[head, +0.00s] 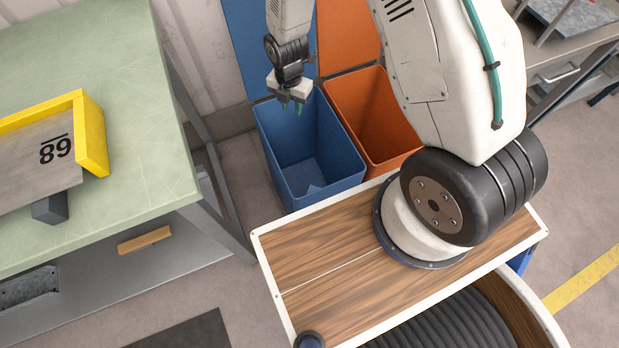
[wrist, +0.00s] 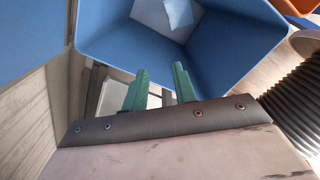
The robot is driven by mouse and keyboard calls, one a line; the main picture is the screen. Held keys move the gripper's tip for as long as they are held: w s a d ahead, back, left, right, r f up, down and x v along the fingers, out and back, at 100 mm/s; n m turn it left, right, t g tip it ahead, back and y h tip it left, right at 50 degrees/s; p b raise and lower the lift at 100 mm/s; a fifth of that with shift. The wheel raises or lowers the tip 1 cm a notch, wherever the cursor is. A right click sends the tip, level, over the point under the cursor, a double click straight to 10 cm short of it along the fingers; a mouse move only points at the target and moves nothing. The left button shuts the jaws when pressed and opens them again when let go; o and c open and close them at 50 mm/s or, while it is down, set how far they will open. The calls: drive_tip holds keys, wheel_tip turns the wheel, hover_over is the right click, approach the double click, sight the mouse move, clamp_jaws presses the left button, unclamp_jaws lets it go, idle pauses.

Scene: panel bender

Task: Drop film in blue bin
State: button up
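The blue bin (head: 285,155) stands on the floor left of the orange bin, with its top open. My gripper (head: 291,107) hangs over the back left part of the blue bin's mouth. In the wrist view its two green fingers (wrist: 160,80) are apart with nothing visible between them. A pale blue, flat piece, apparently film (wrist: 178,12), lies on the floor of the blue bin (wrist: 235,45). It shows as a lighter patch (head: 315,189) at the bin's bottom in the head view, partly hidden by the front wall.
An orange bin (head: 365,105) stands right beside the blue one. A green-topped bench (head: 130,150) with a yellow-edged part (head: 93,135) marked 68 is at the left. A wood-topped platform (head: 325,275) lies in front of the bins. A grey bench (head: 560,50) stands at the upper right.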

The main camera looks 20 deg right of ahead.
drive_tip(key=shift+r, duration=2.25)
